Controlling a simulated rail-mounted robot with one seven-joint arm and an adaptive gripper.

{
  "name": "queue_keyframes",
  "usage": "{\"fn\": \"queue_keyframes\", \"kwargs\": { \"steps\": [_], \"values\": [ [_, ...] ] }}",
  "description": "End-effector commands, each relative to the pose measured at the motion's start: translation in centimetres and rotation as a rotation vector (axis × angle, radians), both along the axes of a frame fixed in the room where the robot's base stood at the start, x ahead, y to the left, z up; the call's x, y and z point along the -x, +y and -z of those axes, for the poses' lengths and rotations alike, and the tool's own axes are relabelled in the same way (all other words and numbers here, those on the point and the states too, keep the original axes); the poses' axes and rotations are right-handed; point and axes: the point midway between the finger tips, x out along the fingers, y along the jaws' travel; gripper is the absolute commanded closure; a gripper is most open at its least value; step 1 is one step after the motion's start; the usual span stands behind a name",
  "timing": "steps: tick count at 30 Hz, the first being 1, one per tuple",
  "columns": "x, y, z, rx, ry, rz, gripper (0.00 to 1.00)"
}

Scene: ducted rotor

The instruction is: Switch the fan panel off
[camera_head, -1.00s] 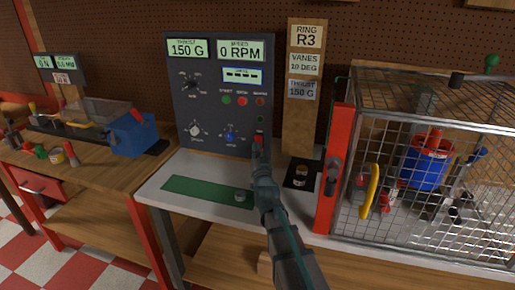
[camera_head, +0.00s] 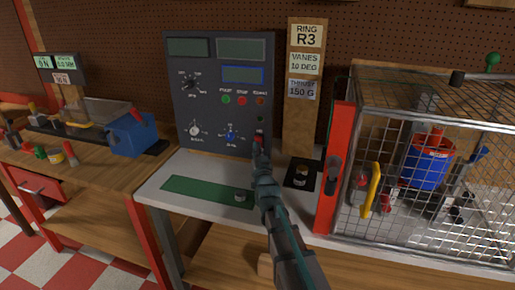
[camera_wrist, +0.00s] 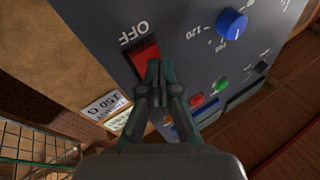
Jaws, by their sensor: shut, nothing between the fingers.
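The dark grey fan panel (camera_head: 205,120) stands upright at the back of the bench. Its displays, such as the top left one (camera_head: 188,48), are dark and blank. The red power switch (camera_wrist: 144,55) sits beside the word OFF in the wrist view; in the head view it shows small near the panel's lower right (camera_head: 259,137). My gripper (camera_wrist: 159,68) is shut and empty, its fingertips at the edge of the switch. I cannot tell if they touch it. In the head view my gripper (camera_head: 258,146) partly hides the switch area.
A wire cage (camera_head: 430,120) with a red post and yellow handle holds a blue and red rotor duct (camera_head: 425,165) at right. A wooden sign post (camera_head: 302,125) stands beside the panel. A green mat (camera_head: 200,189) lies on the bench. A blue box (camera_head: 133,134) stands at left.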

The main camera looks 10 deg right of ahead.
Motion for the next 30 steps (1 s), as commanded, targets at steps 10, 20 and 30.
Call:
{"fn": "queue_keyframes", "kwargs": {
  "steps": [10,20,30],
  "values": [
    [0.3,0.2,-0.1,-0.001,0.001,0.0,1.0],
    [1.5,0.7,-0.7,-0.001,0.0,0.0,1.0],
    [1.5,0.8,-0.7,-0.001,0.0,0.0,1.0]
  ]
}}
